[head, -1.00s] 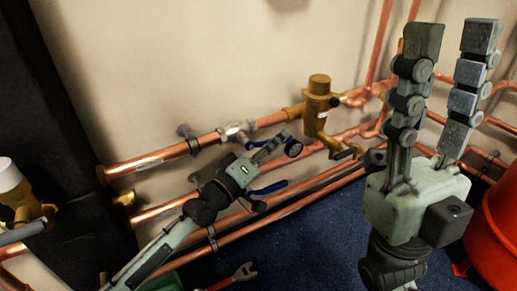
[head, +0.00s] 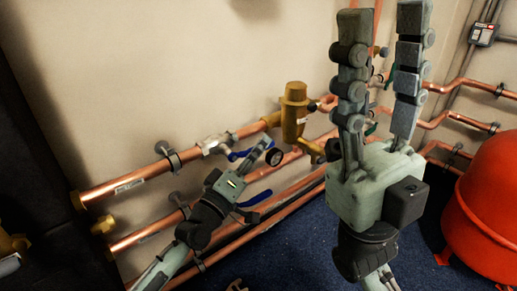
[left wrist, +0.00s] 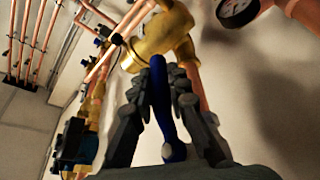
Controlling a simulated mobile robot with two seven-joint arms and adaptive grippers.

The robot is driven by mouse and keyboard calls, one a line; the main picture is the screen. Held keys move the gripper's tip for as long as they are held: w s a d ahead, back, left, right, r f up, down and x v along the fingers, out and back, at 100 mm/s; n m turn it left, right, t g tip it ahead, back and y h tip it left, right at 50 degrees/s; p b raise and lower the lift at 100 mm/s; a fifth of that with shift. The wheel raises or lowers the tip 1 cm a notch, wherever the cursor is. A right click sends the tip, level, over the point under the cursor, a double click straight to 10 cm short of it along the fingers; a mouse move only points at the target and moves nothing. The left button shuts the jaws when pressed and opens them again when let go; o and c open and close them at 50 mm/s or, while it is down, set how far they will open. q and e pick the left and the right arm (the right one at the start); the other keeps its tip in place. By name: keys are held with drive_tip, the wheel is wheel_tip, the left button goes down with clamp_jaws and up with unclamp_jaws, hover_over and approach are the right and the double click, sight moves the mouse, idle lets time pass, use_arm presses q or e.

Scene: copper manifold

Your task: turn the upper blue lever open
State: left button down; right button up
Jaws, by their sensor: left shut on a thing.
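The upper blue lever (head: 239,155) sits by its valve (head: 214,144) on the upper copper pipe and shows just below that pipe. My left gripper (head: 262,148) is at this lever, its fingers partly covering it. In the left wrist view the blue lever (left wrist: 166,115) lies between the two fingers (left wrist: 163,105), which are shut on it, and its upper end meets a brass body (left wrist: 158,42). A lower blue lever (head: 264,197) shows below my left gripper. My right gripper (head: 384,18) is open and empty, fingers pointing up, in the foreground.
A brass fitting (head: 293,112) stands on the upper pipe to the right of my left gripper. A round gauge (head: 273,156) is close beside its fingers. A red container (head: 485,205) stands on the blue carpet (head: 300,250) at right.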

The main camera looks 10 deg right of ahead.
use_arm(q)
drive_tip(key=c, duration=1.5)
unclamp_jaws()
drive_tip(key=shift+r, duration=0.15)
drive_tip(key=shift+o, duration=0.2)
drive_tip(key=v, duration=1.2)
